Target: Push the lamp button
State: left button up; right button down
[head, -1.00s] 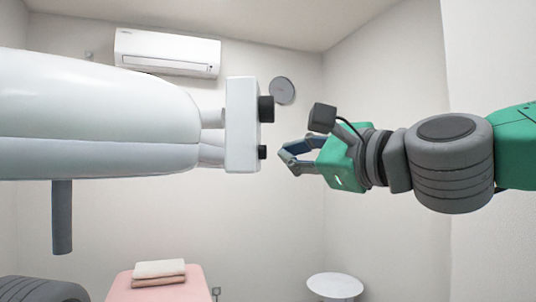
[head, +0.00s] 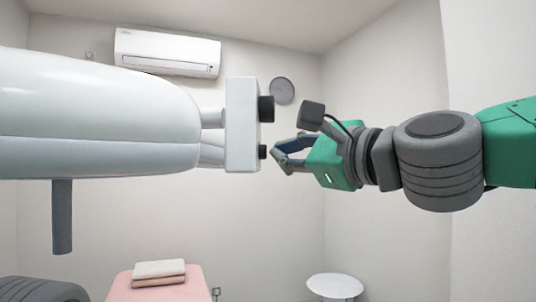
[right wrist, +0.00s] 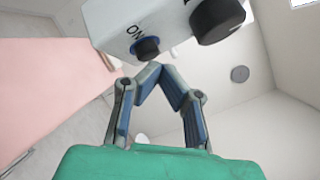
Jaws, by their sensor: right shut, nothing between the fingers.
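The lamp (head: 100,115) is a large white rounded body at the left of the head view, with a white box (head: 241,125) on its right end. Two dark round parts stick out of the box: a larger knob (head: 266,109) above and a small button (head: 262,152) below. In the right wrist view the button (right wrist: 147,48) sits by dark lettering, beside the bigger knob (right wrist: 216,18). My right gripper (head: 276,154) is shut and empty, its tips pointing left just short of the button; contact cannot be made out. My left gripper is not in view.
A pink bed (head: 195,287) with folded towels (head: 159,273) stands below. A round white stool (head: 335,286) is at the lower right. An air conditioner (head: 167,53) and a grey disc (head: 282,91) are on the back wall. The space around my right gripper is clear.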

jog(key=shift+a, duration=0.35)
jog(key=shift+d, duration=0.1)
dwell(0.3)
jog(key=shift+d, duration=0.85)
jog(key=d, duration=0.6)
jog(key=shift+s, duration=0.25)
